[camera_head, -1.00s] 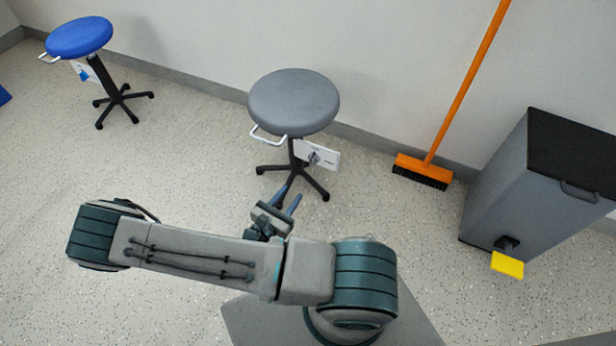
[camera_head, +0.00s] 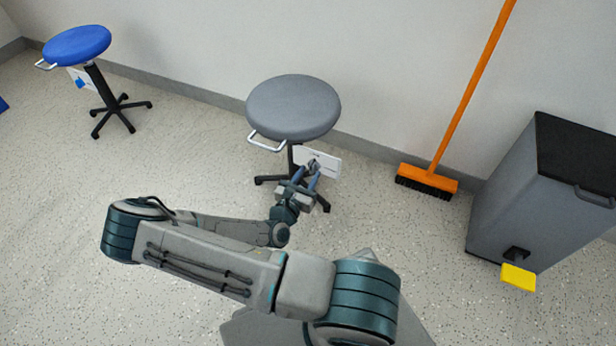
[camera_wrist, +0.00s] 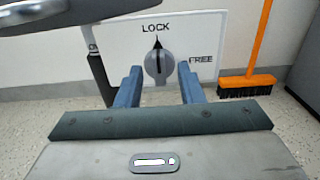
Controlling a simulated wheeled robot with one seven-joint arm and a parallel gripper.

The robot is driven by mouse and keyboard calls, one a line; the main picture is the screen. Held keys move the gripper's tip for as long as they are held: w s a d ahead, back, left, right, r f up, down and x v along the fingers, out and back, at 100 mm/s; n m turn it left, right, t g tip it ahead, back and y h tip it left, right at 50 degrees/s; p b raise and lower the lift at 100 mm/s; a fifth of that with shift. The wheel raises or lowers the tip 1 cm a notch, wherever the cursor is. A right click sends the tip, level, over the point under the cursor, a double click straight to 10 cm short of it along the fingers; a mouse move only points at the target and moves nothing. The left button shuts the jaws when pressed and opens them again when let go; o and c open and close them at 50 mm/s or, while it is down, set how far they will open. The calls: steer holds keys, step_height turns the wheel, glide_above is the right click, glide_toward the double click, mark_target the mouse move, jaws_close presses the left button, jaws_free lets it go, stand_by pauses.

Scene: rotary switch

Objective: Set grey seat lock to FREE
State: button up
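The grey stool (camera_head: 293,106) stands near the wall, with a white switch plate (camera_head: 329,167) below its seat. In the wrist view the plate (camera_wrist: 205,28) reads LOCK at the top and FREE at the right. Its grey rotary knob (camera_wrist: 159,65) has a dark pointer aimed up at LOCK. My gripper (camera_wrist: 160,82) is open, with one blue finger at each side of the knob's lower part. I cannot tell whether the fingers touch it. In the head view my gripper (camera_head: 306,177) is just in front of the plate and partly covers the knob.
A blue-seated stool (camera_head: 77,45) stands at the far left. An orange broom (camera_head: 428,180) leans on the wall to the right. A grey bin (camera_head: 520,200) with a yellow pedal stands at the far right. The floor around the grey stool is clear.

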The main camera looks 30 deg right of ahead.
steer(key=shift+w+d, duration=0.3)
steer(key=shift+d, duration=0.15)
